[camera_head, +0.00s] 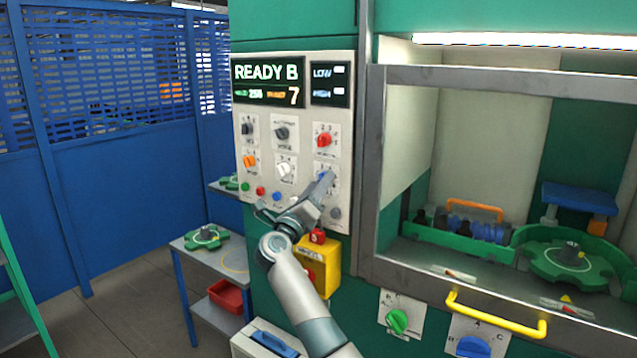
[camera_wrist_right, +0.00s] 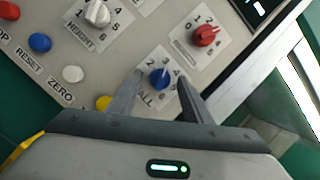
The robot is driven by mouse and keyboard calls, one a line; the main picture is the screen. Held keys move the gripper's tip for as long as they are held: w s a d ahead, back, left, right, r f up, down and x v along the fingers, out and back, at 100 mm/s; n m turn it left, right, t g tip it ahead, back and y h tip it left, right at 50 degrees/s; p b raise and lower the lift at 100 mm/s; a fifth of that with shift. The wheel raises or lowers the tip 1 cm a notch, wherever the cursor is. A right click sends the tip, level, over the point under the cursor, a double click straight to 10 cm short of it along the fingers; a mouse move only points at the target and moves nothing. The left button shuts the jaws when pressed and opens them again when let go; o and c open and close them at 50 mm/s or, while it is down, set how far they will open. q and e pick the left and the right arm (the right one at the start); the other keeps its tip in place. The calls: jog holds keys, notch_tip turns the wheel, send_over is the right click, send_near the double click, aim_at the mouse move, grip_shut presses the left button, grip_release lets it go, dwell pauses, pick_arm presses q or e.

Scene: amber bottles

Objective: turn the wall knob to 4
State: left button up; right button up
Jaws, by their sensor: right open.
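The blue wall knob (camera_wrist_right: 160,79) sits on the panel, its label partly hidden so that only "ALL" shows in the right wrist view. Numbers 2, 3 and 4 show around it, and its white mark seems to point up near 3. My right gripper (camera_wrist_right: 161,88) is open, with one finger on each side of the knob; I cannot tell whether they touch it. In the head view my right gripper (camera_head: 318,190) reaches the panel's lower right and mostly hides the knob. My left gripper is not in view.
A red knob (camera_wrist_right: 205,35) and a white height knob (camera_wrist_right: 97,14) are close by. Several push buttons line the panel's lower edge, including a white zero button (camera_wrist_right: 72,74). A yellow box (camera_head: 325,272) juts out below the panel. A metal window frame (camera_head: 368,180) stands to the right.

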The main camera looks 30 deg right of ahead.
jog(key=shift+c, duration=0.3)
jog(key=c, duration=1)
